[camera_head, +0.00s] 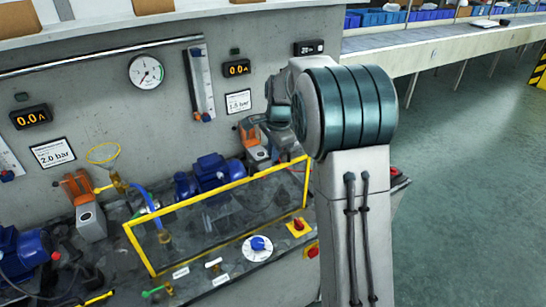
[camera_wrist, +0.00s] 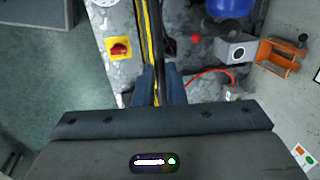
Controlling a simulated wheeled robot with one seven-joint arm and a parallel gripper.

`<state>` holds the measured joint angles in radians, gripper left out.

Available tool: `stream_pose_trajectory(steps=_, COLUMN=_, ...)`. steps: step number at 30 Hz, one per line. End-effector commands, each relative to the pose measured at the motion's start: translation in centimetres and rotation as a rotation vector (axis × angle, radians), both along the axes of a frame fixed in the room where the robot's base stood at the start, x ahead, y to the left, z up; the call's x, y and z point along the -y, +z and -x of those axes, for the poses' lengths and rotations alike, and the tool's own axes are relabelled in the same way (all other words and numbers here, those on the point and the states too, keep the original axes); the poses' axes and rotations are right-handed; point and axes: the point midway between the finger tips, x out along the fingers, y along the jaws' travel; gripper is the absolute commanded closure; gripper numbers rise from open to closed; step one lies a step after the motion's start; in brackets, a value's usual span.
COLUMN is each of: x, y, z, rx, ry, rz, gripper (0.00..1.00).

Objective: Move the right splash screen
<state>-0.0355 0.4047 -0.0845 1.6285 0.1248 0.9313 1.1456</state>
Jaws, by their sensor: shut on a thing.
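The right splash screen (camera_head: 216,190) is a clear panel in a yellow frame. It stands along the front of the bench in the head view, with a blue motor behind it. In the wrist view its yellow edge (camera_wrist: 149,35) runs down between the fingers of my gripper (camera_wrist: 158,83). My gripper is shut on that edge.
A blue knob (camera_head: 258,244) and a red switch on a yellow plate (camera_head: 297,227) sit in front of the screen. Behind it are a blue motor (camera_head: 216,173) and an orange-topped unit (camera_head: 251,135). Open floor (camera_head: 460,180) lies to the right.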

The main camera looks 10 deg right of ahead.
Motion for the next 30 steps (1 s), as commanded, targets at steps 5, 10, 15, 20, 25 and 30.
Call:
stream_pose_trajectory(steps=5, x=0.2, y=1.6, z=0.3, rx=0.005, ry=-0.002, rz=-0.001, gripper=1.0)
stream_pose_trajectory(steps=10, x=0.3, y=1.9, z=0.3, rx=0.007, ry=-0.006, rz=-0.002, gripper=1.0)
stream_pose_trajectory(steps=15, x=0.5, y=2.0, z=0.3, rx=0.011, ry=-0.009, rz=-0.003, gripper=1.0)
stream_pose_trajectory(steps=20, x=0.5, y=2.0, z=0.2, rx=0.011, ry=-0.009, rz=-0.003, gripper=0.67)
stream_pose_trajectory(steps=25, x=0.5, y=1.8, z=0.3, rx=0.006, ry=-0.008, rz=-0.003, gripper=0.67)
stream_pose_trajectory(steps=30, x=0.4, y=2.1, z=0.4, rx=0.006, ry=-0.007, rz=-0.002, gripper=0.67)
